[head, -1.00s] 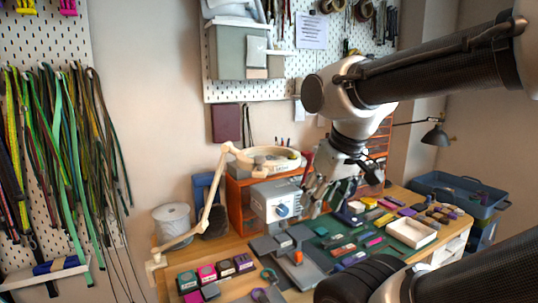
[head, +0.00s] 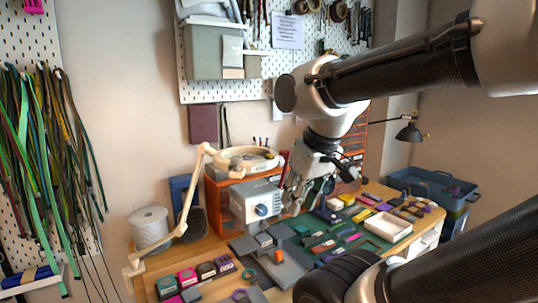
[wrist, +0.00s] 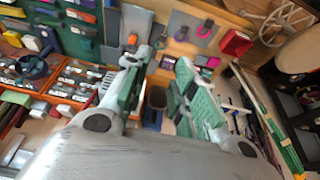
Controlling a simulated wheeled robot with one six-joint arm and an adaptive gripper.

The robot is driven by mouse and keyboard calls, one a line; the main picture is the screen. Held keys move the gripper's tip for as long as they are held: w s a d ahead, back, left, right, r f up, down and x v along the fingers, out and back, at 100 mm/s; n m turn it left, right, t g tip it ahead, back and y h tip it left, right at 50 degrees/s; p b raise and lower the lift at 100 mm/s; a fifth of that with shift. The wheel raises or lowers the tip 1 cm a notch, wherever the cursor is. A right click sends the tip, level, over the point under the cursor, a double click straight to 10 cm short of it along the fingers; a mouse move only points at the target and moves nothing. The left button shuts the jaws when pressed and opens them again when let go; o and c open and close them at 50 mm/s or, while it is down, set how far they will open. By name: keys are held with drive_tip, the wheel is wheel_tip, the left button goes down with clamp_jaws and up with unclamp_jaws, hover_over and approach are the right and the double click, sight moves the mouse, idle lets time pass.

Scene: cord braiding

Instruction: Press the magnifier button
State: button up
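The magnifier (head: 247,154) is a cream ring-shaped head on a jointed cream arm (head: 197,190) clamped at the left of the bench. Its head is above the orange drawer unit, at the back. A button on it is too small to make out. My gripper (head: 297,197) is in front of and to the right of the magnifier head, lower and apart from it, near the grey-white machine. In the wrist view my gripper (wrist: 168,62) has its two fingers spread with a gap between them and holds nothing.
The grey-white machine (head: 254,203) with a blue knob stands below the magnifier head. The orange drawer unit (head: 215,207), a white spool (head: 149,226) and a white tray (head: 388,226) are on the bench. Several small coloured items crowd the green mat.

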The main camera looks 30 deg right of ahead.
clamp_jaws()
idle(1.0)
